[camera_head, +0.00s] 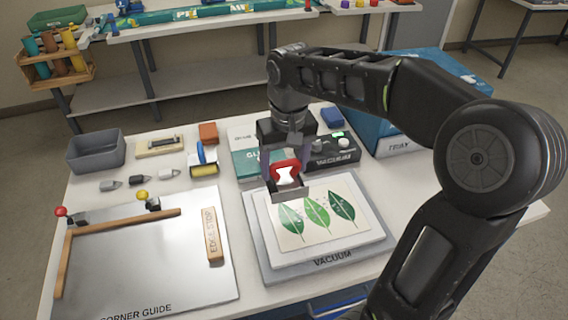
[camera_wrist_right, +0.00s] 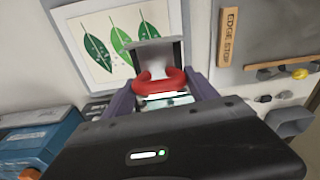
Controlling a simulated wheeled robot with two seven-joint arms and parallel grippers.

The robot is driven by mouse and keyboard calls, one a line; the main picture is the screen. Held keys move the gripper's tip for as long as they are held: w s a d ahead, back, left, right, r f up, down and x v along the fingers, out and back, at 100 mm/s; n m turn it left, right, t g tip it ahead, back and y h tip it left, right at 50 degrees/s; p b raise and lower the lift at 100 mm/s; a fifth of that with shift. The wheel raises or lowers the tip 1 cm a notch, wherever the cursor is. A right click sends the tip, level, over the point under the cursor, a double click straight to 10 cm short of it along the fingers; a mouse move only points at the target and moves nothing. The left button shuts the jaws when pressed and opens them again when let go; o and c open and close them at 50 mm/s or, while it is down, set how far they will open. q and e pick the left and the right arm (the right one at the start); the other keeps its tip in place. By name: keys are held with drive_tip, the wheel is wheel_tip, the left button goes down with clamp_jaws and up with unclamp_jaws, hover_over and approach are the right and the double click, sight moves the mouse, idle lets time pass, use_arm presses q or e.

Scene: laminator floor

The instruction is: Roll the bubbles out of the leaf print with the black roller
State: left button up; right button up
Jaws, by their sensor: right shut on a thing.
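The leaf print (camera_head: 317,213), a cream sheet with three green leaves, lies on a white pad on the grey vacuum bed (camera_head: 335,262). It also shows in the right wrist view (camera_wrist_right: 111,40). My right gripper (camera_head: 286,170) is shut on a tool with a red handle and a broad dark grey end, which I take as the black roller (camera_head: 290,191). The tool also shows in the right wrist view (camera_wrist_right: 160,53). Its grey end is over the print's back left edge; I cannot tell whether it touches. My left gripper is out of view.
Left is a metal plate (camera_head: 130,262) with wooden guides and an edge stop (camera_head: 212,237). Behind it are a yellow roller with blue handle (camera_head: 204,163) and a grey bin (camera_head: 96,152). A black control box (camera_head: 334,152) and a blue tray box (camera_head: 395,140) stand behind the print.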

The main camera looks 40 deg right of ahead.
sight(285, 174)
drive_tip(key=shift+f+b, duration=1.75)
drive_tip(key=shift+f, duration=0.6)
